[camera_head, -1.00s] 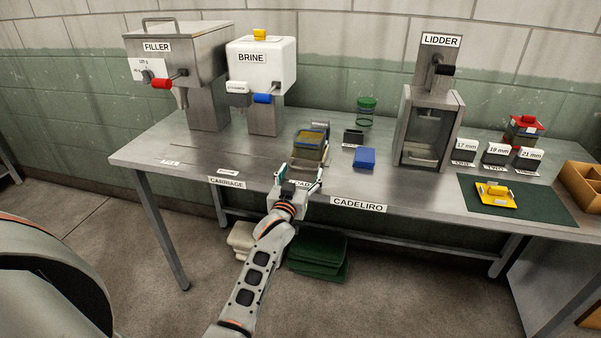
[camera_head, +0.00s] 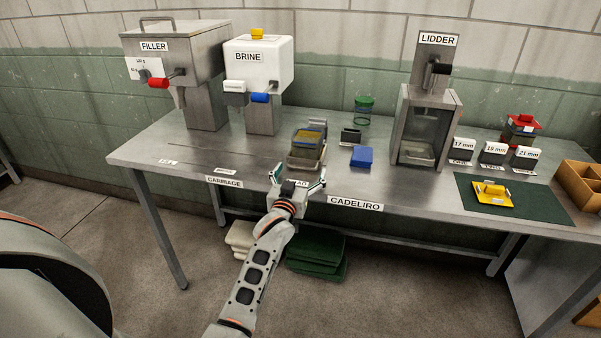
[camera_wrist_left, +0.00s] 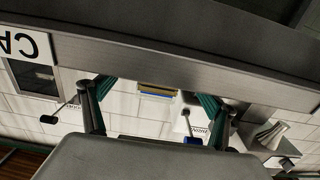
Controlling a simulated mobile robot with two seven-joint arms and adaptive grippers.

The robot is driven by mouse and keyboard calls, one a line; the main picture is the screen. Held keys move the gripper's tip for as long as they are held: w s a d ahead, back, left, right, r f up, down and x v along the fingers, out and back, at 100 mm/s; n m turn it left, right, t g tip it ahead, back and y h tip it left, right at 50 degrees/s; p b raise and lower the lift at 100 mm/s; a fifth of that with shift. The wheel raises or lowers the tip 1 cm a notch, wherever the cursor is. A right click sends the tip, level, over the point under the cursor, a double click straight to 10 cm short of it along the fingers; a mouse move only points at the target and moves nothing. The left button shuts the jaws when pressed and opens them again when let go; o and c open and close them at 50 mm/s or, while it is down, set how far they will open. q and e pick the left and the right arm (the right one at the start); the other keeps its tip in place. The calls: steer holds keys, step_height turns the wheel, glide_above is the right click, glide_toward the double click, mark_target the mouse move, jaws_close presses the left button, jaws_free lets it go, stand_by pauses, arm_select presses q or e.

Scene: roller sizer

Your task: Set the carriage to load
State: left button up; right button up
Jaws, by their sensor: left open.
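The carriage (camera_head: 307,157) is a grey metal tray with a yellowish block in it. It stands on the steel table, behind the partly hidden LOAD label (camera_head: 301,184), at the right end of the track (camera_head: 205,157). My left gripper (camera_head: 297,180) is open and empty at the table's front edge, in front of the carriage and apart from it. The left wrist view, upside down, shows its two spread fingers (camera_wrist_left: 155,92), with a yellow and blue edge, probably the carriage's load, between them. My right gripper is not in view.
The filler (camera_head: 175,65) and brine unit (camera_head: 262,60) stand at the back left. A blue block (camera_head: 361,156), a green-rimmed glass (camera_head: 364,108) and the lidder (camera_head: 428,125) are to the carriage's right.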

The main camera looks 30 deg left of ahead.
arm_select(q)
steer(key=shift+s+d+f, duration=0.1)
steer(key=shift+s, duration=0.35)
steer(key=v, duration=1.1)
steer(key=shift+d, duration=0.1)
steer(key=s+d+f+m+g+h, duration=0.2)
steer(key=s+d+f, duration=0.2)
steer(key=s+f, duration=0.4)
steer(key=s+d+f+m+g+h, duration=0.2)
steer(key=s+d+f, duration=0.3)
steer(key=s+f, duration=0.3)
steer(key=s+d+f+m+g+h, duration=0.2)
steer(key=s+d+f, duration=0.3)
steer(key=s+f, duration=0.3)
steer(key=shift+s+f+m+g+h, duration=0.25)
steer(key=shift+s+m+g+h, duration=0.25)
steer(key=shift+s, duration=0.65)
